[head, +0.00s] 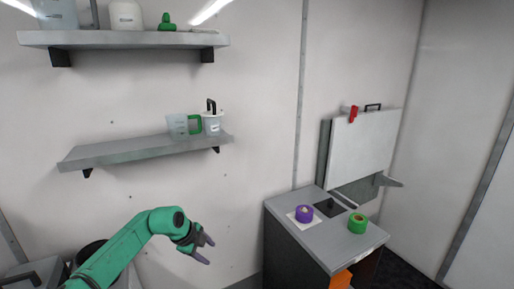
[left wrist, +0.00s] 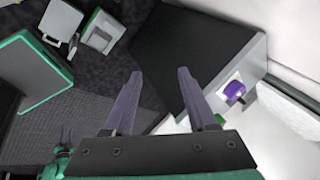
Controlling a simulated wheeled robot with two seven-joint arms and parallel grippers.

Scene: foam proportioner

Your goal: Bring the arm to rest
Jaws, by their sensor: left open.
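My left arm (head: 125,246) is green and reaches in from the lower left in the head view. Its gripper (head: 207,250) is open and empty, in free air in front of the wall and left of the grey cabinet. In the left wrist view the two purple fingers (left wrist: 158,100) stand apart with nothing between them. My right gripper is not in the head view.
A grey cabinet (head: 285,229) at the right bears a purple round thing (head: 304,213) and a green one (head: 357,223). A white panel (head: 365,147) stands behind it. Two wall shelves hold containers; the lower shelf (head: 120,154) is above my arm.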

